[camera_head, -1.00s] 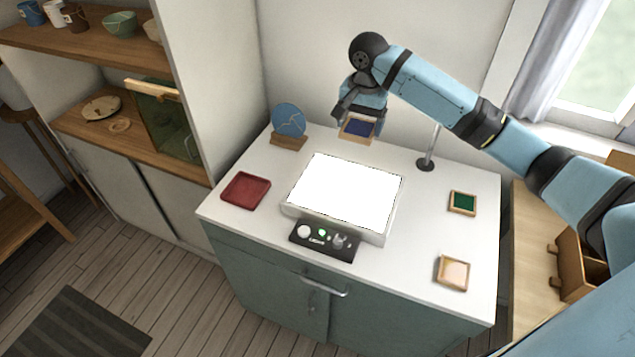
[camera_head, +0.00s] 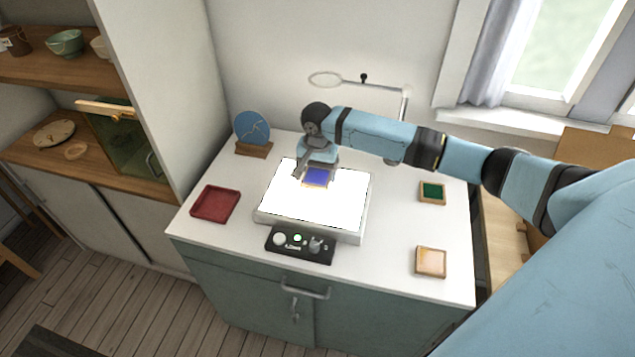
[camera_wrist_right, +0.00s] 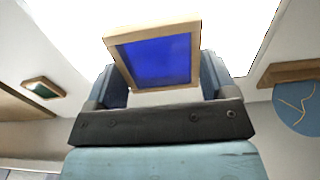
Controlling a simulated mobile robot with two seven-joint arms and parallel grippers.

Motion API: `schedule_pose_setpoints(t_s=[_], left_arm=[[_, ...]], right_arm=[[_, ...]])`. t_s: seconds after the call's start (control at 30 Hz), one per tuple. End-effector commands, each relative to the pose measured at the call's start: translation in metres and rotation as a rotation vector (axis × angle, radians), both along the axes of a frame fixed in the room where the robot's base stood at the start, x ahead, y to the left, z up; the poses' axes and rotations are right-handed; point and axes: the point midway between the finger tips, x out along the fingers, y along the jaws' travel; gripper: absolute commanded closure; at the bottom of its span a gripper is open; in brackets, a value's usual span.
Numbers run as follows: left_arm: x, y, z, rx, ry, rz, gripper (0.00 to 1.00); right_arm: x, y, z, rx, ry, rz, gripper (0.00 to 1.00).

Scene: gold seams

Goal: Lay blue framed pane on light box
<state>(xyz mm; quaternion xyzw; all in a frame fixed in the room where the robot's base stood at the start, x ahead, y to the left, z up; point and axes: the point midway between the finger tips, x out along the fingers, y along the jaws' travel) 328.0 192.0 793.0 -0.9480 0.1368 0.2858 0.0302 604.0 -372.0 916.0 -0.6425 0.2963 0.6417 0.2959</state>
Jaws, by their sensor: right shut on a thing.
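The blue framed pane (camera_head: 316,178) has a light wooden frame and a deep blue centre. It is over the back part of the lit white light box (camera_head: 290,205). My right gripper (camera_head: 314,172) is shut on the pane's frame. In the right wrist view the pane (camera_wrist_right: 157,60) sits tilted between the gripper's two fingers (camera_wrist_right: 160,85), with the bright panel behind it. I cannot tell whether the pane touches the panel. My left gripper is not in view.
A black control strip (camera_head: 300,245) lies before the light box. A red tray (camera_head: 215,204) is left, a blue disc on a wooden stand (camera_head: 252,132) behind. Green (camera_head: 432,193) and pale (camera_head: 431,262) framed panes lie right. A ring lamp stand (camera_head: 404,105) rises behind my arm.

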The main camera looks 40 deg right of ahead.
Motion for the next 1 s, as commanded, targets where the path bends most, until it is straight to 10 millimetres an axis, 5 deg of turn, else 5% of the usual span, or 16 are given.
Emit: schedule_pose_setpoints(t_s=[0.33, 0.7, 0.73, 0.8, 1.0], left_arm=[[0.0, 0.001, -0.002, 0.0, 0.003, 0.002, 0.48], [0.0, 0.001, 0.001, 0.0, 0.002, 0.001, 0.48], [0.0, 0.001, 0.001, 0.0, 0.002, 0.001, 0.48], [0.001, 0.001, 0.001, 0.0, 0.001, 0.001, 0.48], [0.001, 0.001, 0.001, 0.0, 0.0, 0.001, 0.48]], right_arm=[[0.0, 0.001, -0.041, 0.0, 0.0, 0.0, 0.47], [0.0, 0.001, -0.045, 0.001, 0.001, 0.001, 0.47], [0.0, 0.001, -0.046, 0.001, 0.001, 0.001, 0.2], [0.0, 0.0, -0.046, 0.0, 0.0, 0.001, 0.04], [0.0, 0.0, -0.046, 0.0, 0.0, 0.001, 0.0]])
